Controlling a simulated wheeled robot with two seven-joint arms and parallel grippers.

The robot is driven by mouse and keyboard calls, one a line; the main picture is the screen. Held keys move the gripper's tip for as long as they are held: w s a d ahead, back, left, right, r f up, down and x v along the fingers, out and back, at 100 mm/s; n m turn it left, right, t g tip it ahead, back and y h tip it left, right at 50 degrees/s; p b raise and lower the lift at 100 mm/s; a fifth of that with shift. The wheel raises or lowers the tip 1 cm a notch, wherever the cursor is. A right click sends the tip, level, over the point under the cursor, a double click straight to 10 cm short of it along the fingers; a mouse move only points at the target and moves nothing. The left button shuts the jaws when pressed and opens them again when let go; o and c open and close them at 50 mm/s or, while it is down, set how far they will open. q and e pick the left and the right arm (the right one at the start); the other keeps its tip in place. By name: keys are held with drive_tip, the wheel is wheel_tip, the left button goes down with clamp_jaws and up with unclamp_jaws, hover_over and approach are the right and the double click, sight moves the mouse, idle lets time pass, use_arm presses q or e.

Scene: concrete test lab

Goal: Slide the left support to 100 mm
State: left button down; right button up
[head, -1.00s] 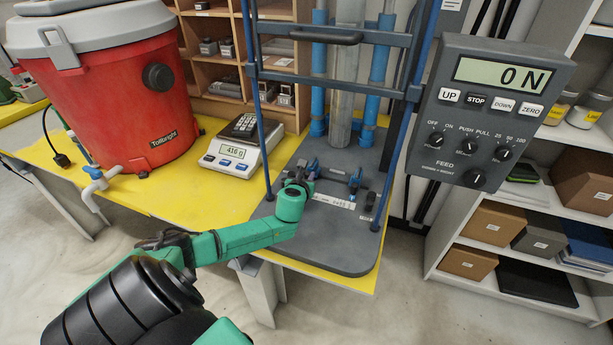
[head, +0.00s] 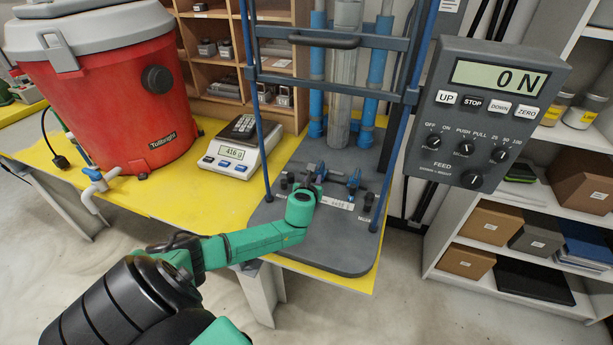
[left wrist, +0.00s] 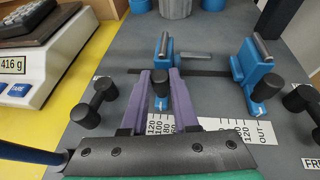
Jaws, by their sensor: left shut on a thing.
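The left support (left wrist: 163,72) is a blue block with a grey roller on a dark rail; it also shows in the head view (head: 321,173). My left gripper (left wrist: 168,85) has its two purple fingers on either side of the support's black front knob and is shut on it. In the head view my left gripper (head: 312,190) is at the front of the fixture. The white scale strip (left wrist: 225,124) lies in front, partly hidden by my fingers; I cannot read the support's exact position. The right support (left wrist: 258,78) stands apart to the right. My right gripper is out of view.
Black clamp knobs stand at left (left wrist: 93,104) and right (left wrist: 305,103) of the rail. Blue frame posts (head: 398,150) flank the base plate (head: 345,255). A balance (head: 237,150) and a red tank (head: 105,95) are to the left. The control box (head: 480,110) reads 0 N.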

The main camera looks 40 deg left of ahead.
use_arm(q)
drive_tip(key=c, duration=0.7)
unclamp_jaws()
drive_tip(key=shift+s+d+r, duration=0.1)
drive_tip(key=v, duration=1.4)
drive_tip(key=shift+s+d+p, duration=0.1)
drive_tip(key=shift+s+p, duration=0.05)
drive_tip(key=shift+p, duration=0.15)
